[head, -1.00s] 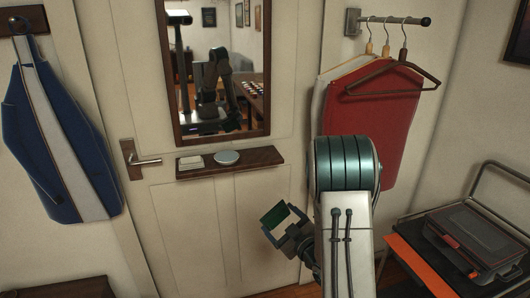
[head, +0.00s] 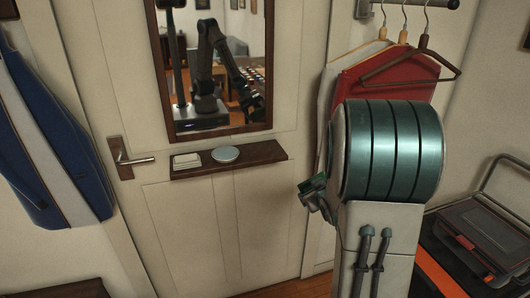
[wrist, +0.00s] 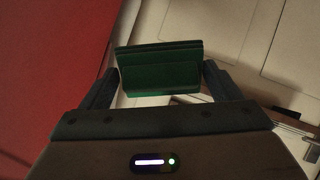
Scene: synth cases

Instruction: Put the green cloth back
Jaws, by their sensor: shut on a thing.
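My gripper (wrist: 160,88) is shut on the green cloth (wrist: 158,72), which looks folded in layers and sits between the two fingers in the wrist view. In the head view my gripper (head: 316,200) shows just left of my large arm joint, in front of the door side near the hanging clothes. Only a small dark green bit of the cloth (head: 312,184) shows there. My arm hides the rest of the area behind it.
A red garment (head: 375,84) and a bare brown hanger (head: 425,60) hang from a rail at upper right. A shelf (head: 262,156) with a white stack (head: 186,161) and round dish (head: 226,154) is under the mirror (head: 215,135). A case (head: 480,235) stands at right.

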